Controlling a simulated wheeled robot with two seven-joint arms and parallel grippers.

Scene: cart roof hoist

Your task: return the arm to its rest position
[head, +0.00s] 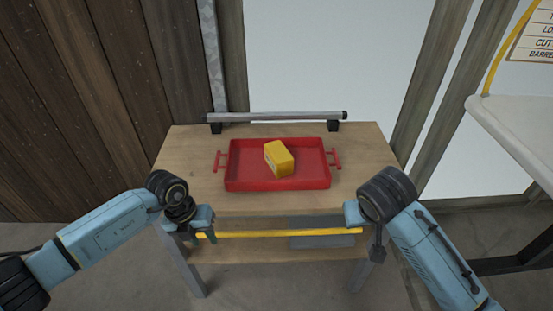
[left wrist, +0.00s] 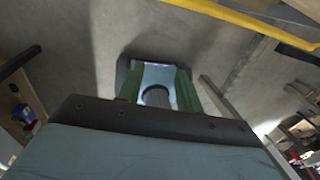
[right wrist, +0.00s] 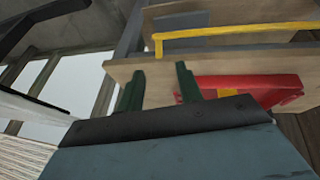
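My left gripper (head: 203,236) hangs just in front of the table's front left edge, pointing down. In the left wrist view its two green fingers (left wrist: 157,90) stand apart with nothing held between them. My right gripper (head: 353,214) is by the front right of the table, partly hidden behind its own wrist. In the right wrist view its green fingers (right wrist: 158,85) are spread and empty, with the wooden table behind them. Both arms are bent in front of the table, and neither gripper visibly touches anything.
A red tray (head: 240,180) with a yellow block (head: 279,158) in it sits on the wooden table (head: 190,150). A grey bar (head: 280,116) lies along the back edge. A yellow rail (head: 280,233) runs below the front. A white surface (head: 510,125) stands at right.

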